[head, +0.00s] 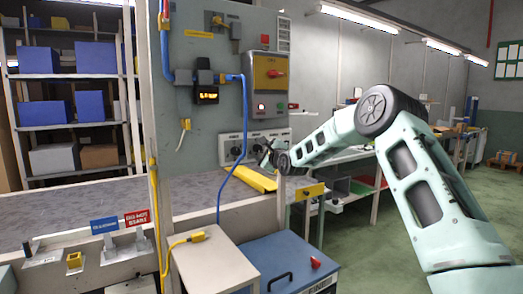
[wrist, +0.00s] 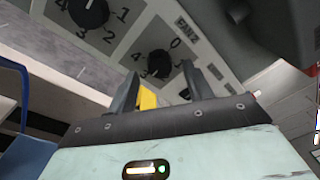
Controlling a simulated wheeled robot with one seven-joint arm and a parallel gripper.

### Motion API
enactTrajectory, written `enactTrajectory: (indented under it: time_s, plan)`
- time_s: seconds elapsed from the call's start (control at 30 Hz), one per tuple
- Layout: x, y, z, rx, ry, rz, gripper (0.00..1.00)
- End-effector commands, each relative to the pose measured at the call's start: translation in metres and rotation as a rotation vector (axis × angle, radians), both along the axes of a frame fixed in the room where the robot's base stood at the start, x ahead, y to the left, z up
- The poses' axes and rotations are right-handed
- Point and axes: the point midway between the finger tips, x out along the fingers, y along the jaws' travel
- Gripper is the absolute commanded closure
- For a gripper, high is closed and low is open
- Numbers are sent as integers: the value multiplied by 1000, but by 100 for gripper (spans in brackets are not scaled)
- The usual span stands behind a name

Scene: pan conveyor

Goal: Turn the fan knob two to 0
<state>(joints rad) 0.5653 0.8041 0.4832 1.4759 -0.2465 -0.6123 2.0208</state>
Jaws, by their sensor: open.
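The fan knob two is a black round dial (wrist: 158,63) on a pale plate with printed numbers, in the wrist view. A label reading like FAN 2 is at its upper right, and a 0 is printed between label and knob. I cannot tell which number its pointer faces. My gripper (wrist: 160,84) is open, its two dark fingers pointing at the panel just below this knob. No contact shows. In the head view my gripper (head: 267,154) is in front of the knob panel and hides part of it.
Another numbered knob (wrist: 88,12) is at the upper left in the wrist view; a third is partly hidden by the right finger. A yellow object (head: 254,178) lies on the grey counter below the panel. A blue cable (head: 245,120) hangs left of my gripper.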

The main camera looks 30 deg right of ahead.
Motion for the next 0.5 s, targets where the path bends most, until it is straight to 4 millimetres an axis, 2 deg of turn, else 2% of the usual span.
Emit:
enactTrajectory:
  time_s: [0.2, 0.47, 0.5]
  plan:
    - [12, 0, 0, -1, 0, 1, 49]
    - [12, 0, 0, 0, 0, 0, 49]
    - [12, 0, 0, 0, 0, 0, 57]
